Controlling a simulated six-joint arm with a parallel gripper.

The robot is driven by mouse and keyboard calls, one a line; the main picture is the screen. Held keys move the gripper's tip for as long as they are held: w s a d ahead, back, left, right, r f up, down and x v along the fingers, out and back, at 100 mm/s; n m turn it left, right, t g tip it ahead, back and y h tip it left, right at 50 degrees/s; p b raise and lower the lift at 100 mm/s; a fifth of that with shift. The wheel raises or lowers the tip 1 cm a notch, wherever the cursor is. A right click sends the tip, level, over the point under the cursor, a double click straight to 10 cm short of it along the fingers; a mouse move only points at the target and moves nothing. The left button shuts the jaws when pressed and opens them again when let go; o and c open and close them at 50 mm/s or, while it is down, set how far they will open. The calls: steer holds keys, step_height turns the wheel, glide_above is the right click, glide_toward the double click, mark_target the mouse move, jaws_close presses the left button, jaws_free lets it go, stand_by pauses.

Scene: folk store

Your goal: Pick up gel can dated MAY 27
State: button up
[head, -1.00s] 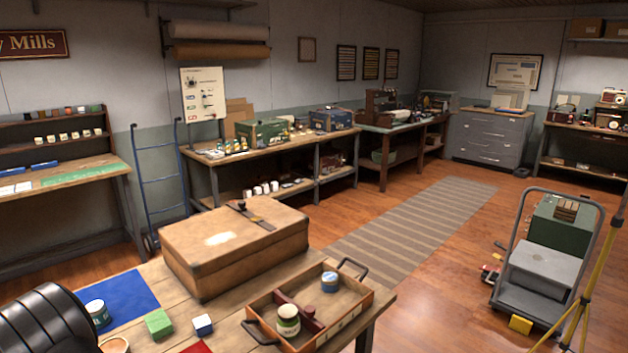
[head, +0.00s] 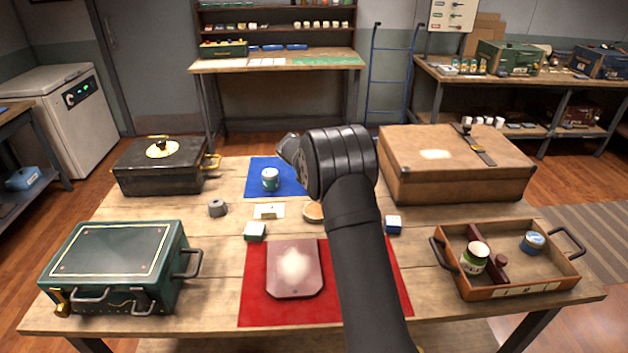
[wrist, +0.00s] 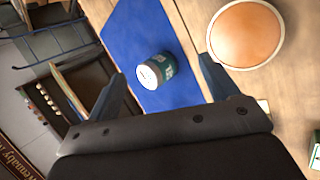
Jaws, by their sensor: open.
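A teal can with a pale lid (head: 270,179) stands on the blue mat (head: 262,163). In the wrist view the can (wrist: 157,70) appears between my open, empty fingers (wrist: 162,67), beyond their tips and not visibly touched. A green can with a pale lid (head: 474,258) and a small blue can (head: 533,242) stand in the wooden tray (head: 478,293), on opposite sides of its divider. No date is readable on any can. In the head view my fingers are mostly hidden by the wrist, which is near the blue mat.
A brown case (head: 455,165) is right of my arm; a black case (head: 160,178) and green box (head: 115,265) are at left. A red mat (head: 257,290) with a pinkish plate (head: 295,270) lies in front. Small blocks and an orange-topped round thing (wrist: 246,33) are near the blue mat.

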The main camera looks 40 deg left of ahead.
step_height(320, 180, up, 6)
steer(key=w+a+m+g+y, duration=0.1)
steer(key=w+m+g+y, duration=0.25)
steer(key=m, duration=0.75)
steer(key=shift+m+g, duration=0.3)
steer(key=shift+g, duration=0.15)
steer(key=x, duration=1.1)
steer(key=s+x, duration=0.1)
steer(key=x, duration=0.5)
steer(key=shift+w+a+f, duration=0.1)
steer(key=shift+a+f, duration=0.1)
steer(key=shift+a, duration=0.05)
steer(key=c, duration=1)
steer(key=shift+c, duration=0.7)
steer(key=shift+r, duration=0.15)
